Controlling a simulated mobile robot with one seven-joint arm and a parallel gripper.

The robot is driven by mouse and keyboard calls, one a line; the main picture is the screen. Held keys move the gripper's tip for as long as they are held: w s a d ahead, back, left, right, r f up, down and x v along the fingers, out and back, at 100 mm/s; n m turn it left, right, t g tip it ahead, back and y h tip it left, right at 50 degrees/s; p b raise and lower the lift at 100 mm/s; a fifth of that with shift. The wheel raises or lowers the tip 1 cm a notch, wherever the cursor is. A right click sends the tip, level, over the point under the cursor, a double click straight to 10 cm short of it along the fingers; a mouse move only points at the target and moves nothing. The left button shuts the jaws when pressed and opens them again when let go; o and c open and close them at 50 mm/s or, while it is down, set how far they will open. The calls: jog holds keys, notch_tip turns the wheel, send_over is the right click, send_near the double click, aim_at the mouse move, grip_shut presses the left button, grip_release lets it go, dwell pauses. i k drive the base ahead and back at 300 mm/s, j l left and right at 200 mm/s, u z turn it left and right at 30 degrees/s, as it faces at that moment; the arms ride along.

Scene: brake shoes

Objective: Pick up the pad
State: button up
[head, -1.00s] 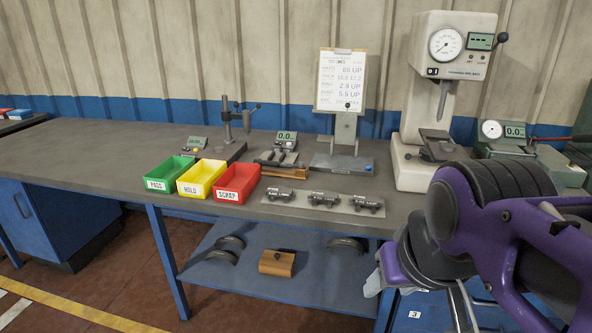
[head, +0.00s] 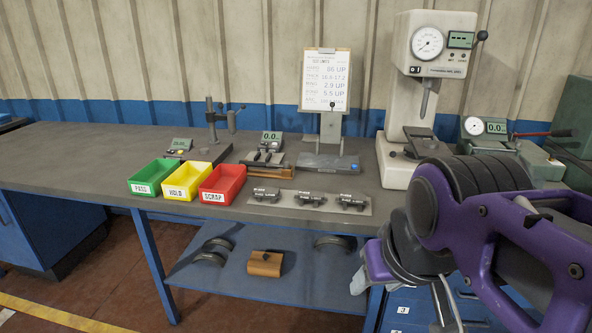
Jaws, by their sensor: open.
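Three small dark pads with white labels lie in a row on a light plate (head: 284,208) at the bench's front edge: a left one (head: 266,194), a middle one (head: 310,200) and a right one (head: 352,203). Which one is the pad meant, I cannot tell. A dark piece (head: 422,139) also sits on the big tester's platform. My gripper (head: 402,290) is at the lower right, in front of the bench and below its top, partly hidden by my purple arm. It is open and apart from the pads; no held object shows.
Green (head: 152,178), yellow (head: 188,181) and red (head: 222,184) bins stand left of the plate. Gauges, a clipboard stand (head: 326,82) and a tall dial tester (head: 434,60) line the back. A lower shelf (head: 225,284) holds curved shoes and a brown block (head: 265,263).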

aim_at(310, 195)
jog(key=i+j+z, duration=0.65)
jog(key=i+l, duration=0.05)
jog(key=i, duration=0.05)
